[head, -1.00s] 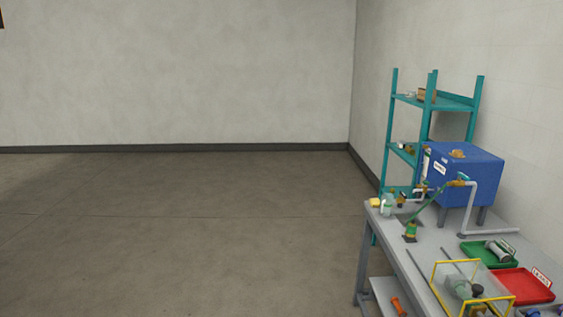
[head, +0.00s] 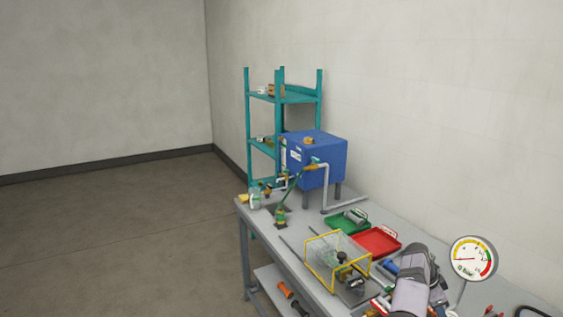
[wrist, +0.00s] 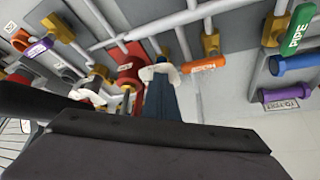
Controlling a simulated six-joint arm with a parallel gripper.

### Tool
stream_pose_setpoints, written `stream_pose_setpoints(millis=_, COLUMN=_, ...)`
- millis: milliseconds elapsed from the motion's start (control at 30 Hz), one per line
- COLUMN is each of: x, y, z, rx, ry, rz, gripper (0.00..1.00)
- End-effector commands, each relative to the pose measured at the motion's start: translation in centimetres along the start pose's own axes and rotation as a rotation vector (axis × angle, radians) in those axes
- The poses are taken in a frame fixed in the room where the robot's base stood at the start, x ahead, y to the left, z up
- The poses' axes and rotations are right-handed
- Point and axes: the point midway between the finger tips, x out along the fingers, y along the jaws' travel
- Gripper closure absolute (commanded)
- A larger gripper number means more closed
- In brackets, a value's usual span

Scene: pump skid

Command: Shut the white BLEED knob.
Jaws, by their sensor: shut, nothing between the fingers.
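In the wrist view a white knob-like piece (wrist: 160,71) lies at the tip of my gripper (wrist: 164,90). My gripper is shut with nothing between its fingers, and its dark body fills the bottom of that view. I cannot tell whether the tip touches the white piece. A second white piece (wrist: 90,92) lies to the left, partly hidden by a dark part. No BLEED label is readable, so I cannot tell which is the BLEED knob. In the head view my arm is at the lower right, and neither its fingertips nor the knob can be made out.

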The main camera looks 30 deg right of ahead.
Motion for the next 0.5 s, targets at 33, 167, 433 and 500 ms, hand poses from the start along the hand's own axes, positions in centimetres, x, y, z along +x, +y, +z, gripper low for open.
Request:
stream_pose_setpoints(millis=33, x=0.02, y=0.06, z=-0.2, rx=0.001, ry=0.003, rz=0.0, gripper=1.0)
stream_pose_setpoints(millis=167, x=0.07, y=0.07, z=-0.29, rx=0.001, ry=0.003, rz=0.0, gripper=1.0)
stream_pose_setpoints(millis=433, x=0.1, y=0.07, z=-0.53, rx=0.002, ry=0.006, rz=-0.001, gripper=1.0)
stream_pose_setpoints(millis=500, x=0.12, y=0.07, z=-0.59, rx=0.002, ry=0.007, rz=-0.001, gripper=1.0)
